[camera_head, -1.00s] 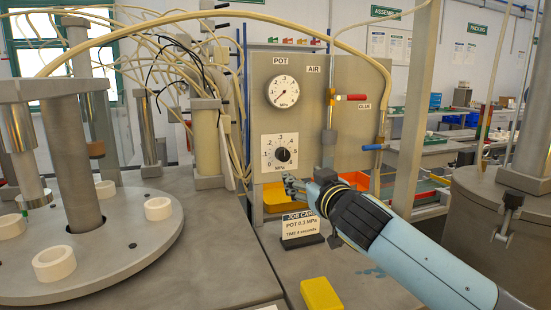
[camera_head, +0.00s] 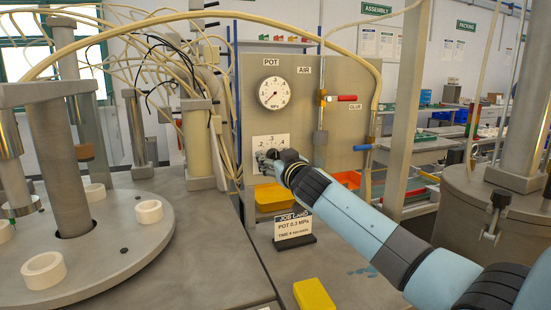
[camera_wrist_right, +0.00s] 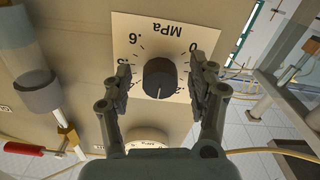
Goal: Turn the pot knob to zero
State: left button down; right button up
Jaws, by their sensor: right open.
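The black pot knob (camera_wrist_right: 158,78) sits on a white MPa dial plate (camera_wrist_right: 180,29), which appears upside down in the right wrist view. There the 0 is at upper right and the .6 at upper left. I cannot clearly read the knob's setting. My right gripper (camera_wrist_right: 160,88) is open, with one finger on each side of the knob and a visible gap on both sides. In the head view my right gripper (camera_head: 266,158) is in front of the dial plate (camera_head: 281,140) and hides the knob. My left gripper is not in view.
A round pressure gauge (camera_head: 273,92) is above the dial on the grey panel (camera_head: 335,125). Below are a yellow bin (camera_head: 272,199), a job card (camera_head: 293,227) reading POT 0.3 MPa, and a yellow block (camera_head: 314,294). A rotary table (camera_head: 105,245) with white rings stands left.

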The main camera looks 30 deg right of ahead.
jog(key=c, duration=1.1)
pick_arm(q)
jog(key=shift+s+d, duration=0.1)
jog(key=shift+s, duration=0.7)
pick_arm(e)
jog(key=shift+c, duration=0.2)
